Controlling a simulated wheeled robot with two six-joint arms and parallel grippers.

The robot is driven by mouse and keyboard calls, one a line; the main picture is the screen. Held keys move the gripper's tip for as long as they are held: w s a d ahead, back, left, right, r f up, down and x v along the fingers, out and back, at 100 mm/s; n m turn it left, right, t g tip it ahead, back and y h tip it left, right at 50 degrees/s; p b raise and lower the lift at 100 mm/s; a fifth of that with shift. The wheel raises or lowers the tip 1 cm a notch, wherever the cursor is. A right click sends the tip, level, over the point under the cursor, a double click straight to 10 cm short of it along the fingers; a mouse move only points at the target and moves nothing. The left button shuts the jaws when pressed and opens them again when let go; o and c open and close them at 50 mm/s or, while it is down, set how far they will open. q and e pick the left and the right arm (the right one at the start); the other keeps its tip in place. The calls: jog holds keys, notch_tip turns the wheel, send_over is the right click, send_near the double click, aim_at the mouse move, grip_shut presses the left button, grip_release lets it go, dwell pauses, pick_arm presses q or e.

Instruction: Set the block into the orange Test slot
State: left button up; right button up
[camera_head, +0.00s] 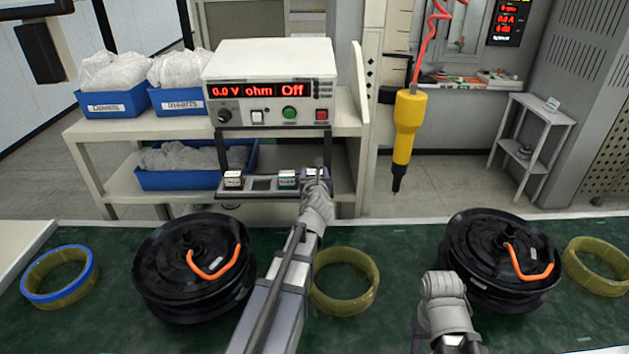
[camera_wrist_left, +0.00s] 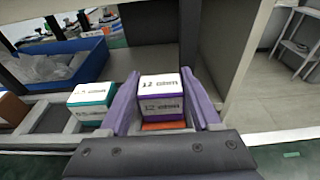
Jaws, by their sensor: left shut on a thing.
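A purple-edged block with white faces marked "12 ohm" (camera_wrist_left: 161,92) sits between the fingers of my left gripper (camera_head: 315,178), which is shut on it. In the left wrist view the orange slot (camera_wrist_left: 163,126) shows as a strip just below the block's near side. I cannot tell whether the block rests in the slot or is held just above it. In the head view my gripper is at the right end of the slot rack (camera_head: 262,194) and hides most of the block and the slot. Only the right arm's wrist shows; its fingers are out of view.
A teal block (camera_head: 288,180) and a brown block (camera_head: 233,180) sit in the rack, with an empty slot between them. The meter (camera_head: 270,80) above reads "0.0 V ohm Off". A yellow screwdriver (camera_head: 408,125) hangs to the right. Black hub motors (camera_head: 160,285) stand on the green bench.

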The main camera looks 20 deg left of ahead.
pick_arm(q)
jog(key=shift+f, duration=0.15)
pick_arm(e)
jog(key=shift+f, duration=0.15)
pick_arm(q)
jog(key=o, duration=1.5)
jog(key=shift+c, duration=0.2)
jog(key=shift+r+p, duration=0.3)
pick_arm(e)
jog(key=shift+r, duration=0.3)
pick_arm(q)
jog(key=p+v, duration=0.2)
jog(key=v, duration=1)
jog(key=shift+f, duration=0.2)
pick_arm(e)
jog(key=shift+s+d+r, duration=0.3)
jog(key=shift+s+r, duration=0.25)
jog(key=shift+s+d+r, duration=0.25)
jog(key=shift+s+r, duration=0.25)
